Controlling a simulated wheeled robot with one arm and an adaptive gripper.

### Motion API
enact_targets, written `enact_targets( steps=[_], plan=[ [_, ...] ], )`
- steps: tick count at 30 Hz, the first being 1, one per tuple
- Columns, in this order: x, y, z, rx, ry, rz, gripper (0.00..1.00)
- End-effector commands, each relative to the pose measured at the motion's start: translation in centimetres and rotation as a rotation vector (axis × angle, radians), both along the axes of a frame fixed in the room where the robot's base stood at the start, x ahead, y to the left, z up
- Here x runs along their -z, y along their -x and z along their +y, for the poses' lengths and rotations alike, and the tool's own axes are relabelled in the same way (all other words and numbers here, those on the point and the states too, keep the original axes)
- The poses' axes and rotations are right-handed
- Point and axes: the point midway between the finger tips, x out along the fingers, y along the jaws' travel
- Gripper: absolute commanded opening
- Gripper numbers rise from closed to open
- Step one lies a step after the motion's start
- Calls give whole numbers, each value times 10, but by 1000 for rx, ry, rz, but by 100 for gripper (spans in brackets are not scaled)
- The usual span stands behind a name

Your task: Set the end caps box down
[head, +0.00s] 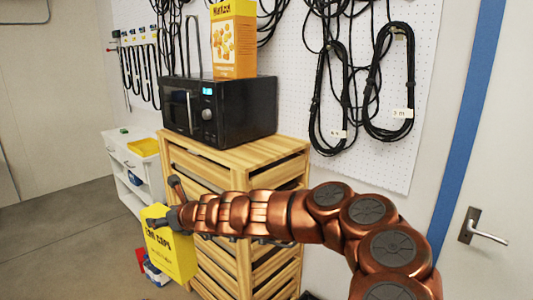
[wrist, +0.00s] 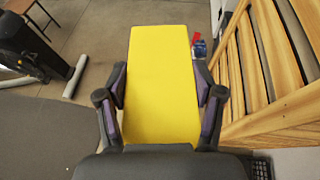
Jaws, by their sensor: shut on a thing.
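The end caps box (head: 170,252) is yellow with dark lettering. My gripper (head: 168,205) is shut on it and holds it in front of the left side of the slatted wooden cabinet, above the floor. In the wrist view the yellow box (wrist: 160,75) lies between both fingers of my gripper (wrist: 160,105), with one finger against each side. Its underside and whatever is directly below it are hidden in the head view.
A black microwave (head: 220,108) with an orange box (head: 233,40) on it stands on the wooden cabinet (head: 245,165). Small red and blue items (head: 155,273) lie behind the box. Grey floor (head: 70,225) is open at left.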

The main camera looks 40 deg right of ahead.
Motion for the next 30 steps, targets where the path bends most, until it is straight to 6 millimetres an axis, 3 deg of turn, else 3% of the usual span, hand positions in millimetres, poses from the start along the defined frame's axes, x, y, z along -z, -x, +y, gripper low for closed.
enact_targets(
  steps=[11, 24, 30],
  plan=[
    [-44, 25, -58, 216, 2, -9, 0],
    [-115, 69, -165, 618, -2, -8, 0],
    [-139, 84, -202, 755, 0, -7, 0]
  ],
)
